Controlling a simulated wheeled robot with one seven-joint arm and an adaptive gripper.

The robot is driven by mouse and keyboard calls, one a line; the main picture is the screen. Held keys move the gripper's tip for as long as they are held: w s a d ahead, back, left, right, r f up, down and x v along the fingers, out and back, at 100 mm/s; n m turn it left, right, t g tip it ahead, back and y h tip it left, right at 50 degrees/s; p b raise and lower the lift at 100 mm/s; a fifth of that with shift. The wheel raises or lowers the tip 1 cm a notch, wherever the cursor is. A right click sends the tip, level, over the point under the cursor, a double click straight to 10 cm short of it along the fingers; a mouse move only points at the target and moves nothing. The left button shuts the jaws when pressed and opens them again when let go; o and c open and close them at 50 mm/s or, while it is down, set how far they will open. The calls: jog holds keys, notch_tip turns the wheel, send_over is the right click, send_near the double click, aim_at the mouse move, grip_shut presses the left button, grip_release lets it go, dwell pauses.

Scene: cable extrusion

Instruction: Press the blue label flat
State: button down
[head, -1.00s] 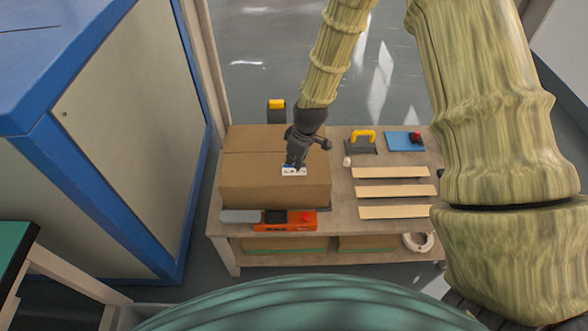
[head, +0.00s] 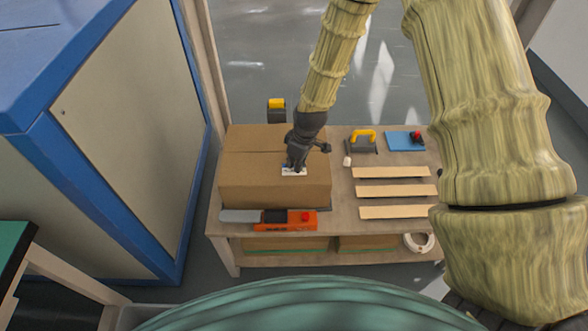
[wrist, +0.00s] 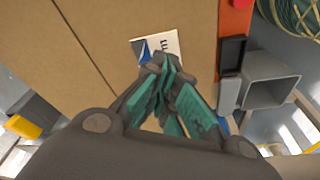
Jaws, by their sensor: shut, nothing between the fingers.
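The blue and white label (head: 287,173) lies on top of the brown cardboard box (head: 243,170), near its front right. In the wrist view the label (wrist: 140,47) shows a blue part at left and dark print on white at right. My gripper (head: 297,169) points down at the label with its fingers together and empty. In the wrist view the fingertips of my gripper (wrist: 164,62) overlap the label's near edge and hide part of it. I cannot tell whether they touch it.
An orange and grey device (head: 290,220) lies in front of the box on the wooden table (head: 340,222). To the right are several wooden strips (head: 392,190), a yellow-handled tool (head: 363,138) and a blue plate (head: 404,141). A yellow and black item (head: 277,108) stands behind the box.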

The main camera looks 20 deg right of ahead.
jog(key=shift+r, duration=0.1)
dwell(0.5)
notch_tip(320, 180, up, 8)
jog(key=p, duration=0.6)
dwell(0.7)
jog(key=s+d+f+m, duration=0.1)
jog(key=s+f+m, duration=0.3)
jog(key=s+f, duration=1)
jog(key=s+d+f+m, duration=0.1)
jog(key=s+m, duration=0.1)
jog(key=s, duration=0.9)
jog(key=s+d+f+m+g+h, duration=0.1)
jog(key=s+m, duration=0.2)
jog(key=s, duration=0.8)
jog(key=shift+f+g+h, duration=0.3)
jog(key=shift+f, duration=0.05)
jog(key=shift+s, duration=0.1)
